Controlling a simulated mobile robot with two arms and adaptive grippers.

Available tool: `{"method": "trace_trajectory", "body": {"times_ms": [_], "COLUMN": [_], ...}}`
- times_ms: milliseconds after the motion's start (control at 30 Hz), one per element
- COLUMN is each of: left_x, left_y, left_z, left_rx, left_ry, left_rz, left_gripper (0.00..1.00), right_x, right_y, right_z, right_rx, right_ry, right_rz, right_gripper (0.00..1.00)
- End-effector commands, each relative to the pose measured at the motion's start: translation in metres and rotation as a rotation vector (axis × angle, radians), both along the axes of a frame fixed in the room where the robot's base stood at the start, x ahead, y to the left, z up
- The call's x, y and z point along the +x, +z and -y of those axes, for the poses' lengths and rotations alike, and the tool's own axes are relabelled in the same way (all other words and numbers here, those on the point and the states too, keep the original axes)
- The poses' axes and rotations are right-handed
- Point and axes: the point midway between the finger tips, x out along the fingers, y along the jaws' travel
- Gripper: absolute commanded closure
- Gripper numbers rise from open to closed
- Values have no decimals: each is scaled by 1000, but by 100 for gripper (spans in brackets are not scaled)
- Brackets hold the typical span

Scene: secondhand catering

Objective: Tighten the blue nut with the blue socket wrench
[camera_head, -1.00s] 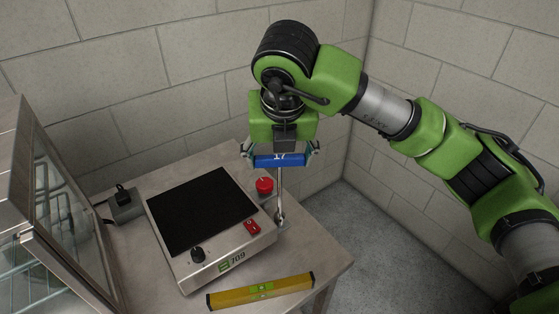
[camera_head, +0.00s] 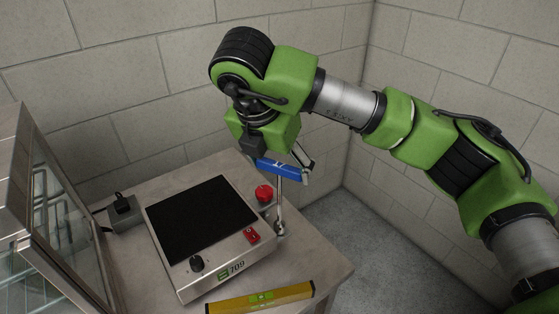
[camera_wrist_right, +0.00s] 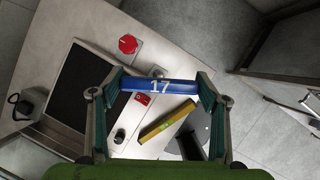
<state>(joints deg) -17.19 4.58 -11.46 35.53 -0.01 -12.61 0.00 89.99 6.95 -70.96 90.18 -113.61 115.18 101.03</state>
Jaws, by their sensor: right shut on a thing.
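The socket wrench has a blue handle marked 17 (camera_head: 281,169) and a metal shaft. The shaft runs down to a socket (camera_head: 279,229) at the right side of the hot plate unit. My right gripper (camera_head: 283,167) is shut on the handle from above. In the right wrist view the handle (camera_wrist_right: 160,86) spans between the fingers of my right gripper (camera_wrist_right: 158,89). I cannot make out the blue nut; the socket end may hide it. My left gripper is not in view.
The hot plate unit (camera_head: 183,281) stands on a table (camera_head: 325,262), with a red button (camera_head: 264,193) near the shaft. A yellow spirit level (camera_head: 261,298) lies in front. A glass-sided cabinet (camera_head: 50,220) is at the left. Block walls stand behind; the floor at right is clear.

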Motion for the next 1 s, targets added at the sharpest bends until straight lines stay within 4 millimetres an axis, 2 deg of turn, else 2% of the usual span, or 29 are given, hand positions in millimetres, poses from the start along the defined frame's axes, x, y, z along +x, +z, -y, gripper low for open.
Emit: {"method": "trace_trajectory", "body": {"times_ms": [200, 567, 867, 900, 933, 1000], "left_x": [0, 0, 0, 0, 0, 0], "left_y": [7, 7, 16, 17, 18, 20], "left_z": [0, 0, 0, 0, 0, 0], "left_rx": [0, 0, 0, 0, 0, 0], "left_ry": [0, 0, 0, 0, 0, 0], "left_rz": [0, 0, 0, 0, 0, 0], "left_gripper": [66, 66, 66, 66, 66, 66], "right_x": [0, 0, 1, 1, 1, 2], "right_y": [1, 2, 19, 22, 25, 29], "right_z": [0, 0, 0, 0, 0, 0], "right_rx": [-1, 1, 3, 4, 4, 5], "right_ry": [-121, -126, -126, -126, -126, -127], "right_rz": [1, 0, 6, 9, 10, 12], "right_gripper": [66, 66, 65, 70, 70, 83]}}
